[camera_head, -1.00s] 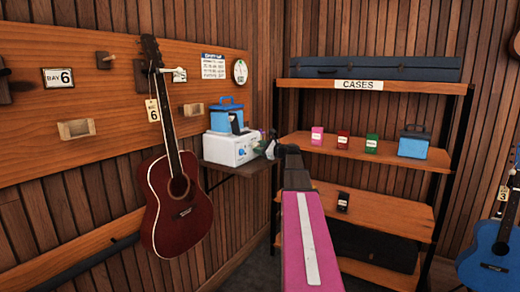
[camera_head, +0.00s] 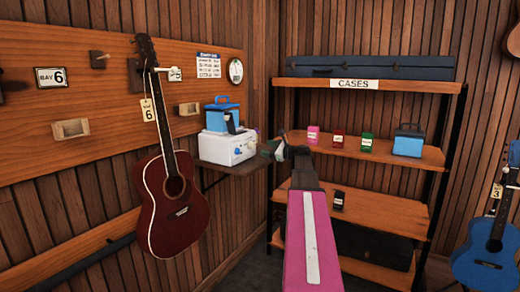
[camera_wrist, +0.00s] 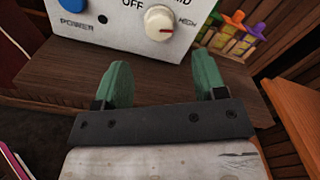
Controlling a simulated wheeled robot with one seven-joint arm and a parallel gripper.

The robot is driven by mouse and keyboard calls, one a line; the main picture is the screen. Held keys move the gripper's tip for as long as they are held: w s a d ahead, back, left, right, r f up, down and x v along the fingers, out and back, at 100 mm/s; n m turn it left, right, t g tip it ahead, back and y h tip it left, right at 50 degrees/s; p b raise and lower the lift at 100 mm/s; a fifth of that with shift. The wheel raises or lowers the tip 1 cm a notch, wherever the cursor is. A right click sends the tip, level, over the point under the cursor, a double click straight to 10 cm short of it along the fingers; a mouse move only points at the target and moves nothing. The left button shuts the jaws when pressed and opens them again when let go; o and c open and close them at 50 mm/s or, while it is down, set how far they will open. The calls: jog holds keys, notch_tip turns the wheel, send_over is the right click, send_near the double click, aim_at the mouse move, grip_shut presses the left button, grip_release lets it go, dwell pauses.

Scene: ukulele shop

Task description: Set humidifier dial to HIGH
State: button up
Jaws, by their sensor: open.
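The humidifier is a white box (camera_head: 228,147) on a small dark wall shelf in the head view. Its front (camera_wrist: 120,18) fills the top of the wrist view. A blue button (camera_wrist: 72,4) sits above "POWER" at the left. My gripper (camera_wrist: 163,66) is open and empty, its green fingers below the dial and apart from it. In the head view my gripper (camera_head: 271,149) is right of the box.
A blue case (camera_head: 222,115) stands on the humidifier. The bare shelf top (camera_wrist: 50,80) lies under my fingers. Colourful small items (camera_wrist: 232,35) are behind, right of the dial. A red guitar (camera_head: 172,200) hangs at left; the cases rack (camera_head: 390,150) stands at right.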

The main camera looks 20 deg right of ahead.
jog(key=shift+v, duration=1.95)
